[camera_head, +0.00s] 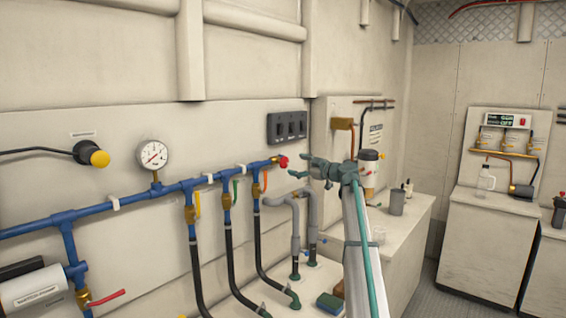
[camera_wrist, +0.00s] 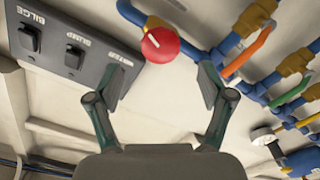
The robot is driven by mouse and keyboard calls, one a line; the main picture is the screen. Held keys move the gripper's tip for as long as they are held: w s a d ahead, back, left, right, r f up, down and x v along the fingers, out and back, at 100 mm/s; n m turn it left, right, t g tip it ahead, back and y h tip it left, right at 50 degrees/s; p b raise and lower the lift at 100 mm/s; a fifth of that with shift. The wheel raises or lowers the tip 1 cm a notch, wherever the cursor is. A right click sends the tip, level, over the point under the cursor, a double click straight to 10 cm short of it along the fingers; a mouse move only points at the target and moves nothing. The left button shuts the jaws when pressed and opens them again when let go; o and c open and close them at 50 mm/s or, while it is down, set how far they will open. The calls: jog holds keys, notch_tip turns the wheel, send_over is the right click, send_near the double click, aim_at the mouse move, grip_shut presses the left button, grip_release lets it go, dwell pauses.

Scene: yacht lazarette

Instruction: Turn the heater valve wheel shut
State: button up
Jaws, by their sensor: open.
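The valve wheel appears as a small red round knob (camera_head: 283,162) at the right end of the blue pipe on the wall. In the wrist view the red wheel (camera_wrist: 160,46), with a pale mark on its face, is just ahead of the gap between my fingertips. My gripper (camera_head: 299,170) is open and empty, close to the right of the wheel in the head view. In the wrist view the two fingers of my gripper (camera_wrist: 164,78) are spread, one on each side of the wheel's line. I see no clear contact with it.
A dark switch panel (camera_head: 287,126) is on the wall above the wheel; in the wrist view it (camera_wrist: 72,45) lies close by the left finger. Blue piping (camera_head: 100,209) with orange (camera_wrist: 248,52) and green levers runs beside the wheel. Grey pipes (camera_head: 295,225) stand below.

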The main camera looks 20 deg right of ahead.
aim_at(286, 163)
jog(key=p+x, duration=0.1)
jog(key=x, duration=0.6)
jog(key=shift+p, duration=0.35)
jog(key=shift+f, duration=0.1)
jog(key=c, duration=1.2)
jog(key=shift+o, duration=0.2)
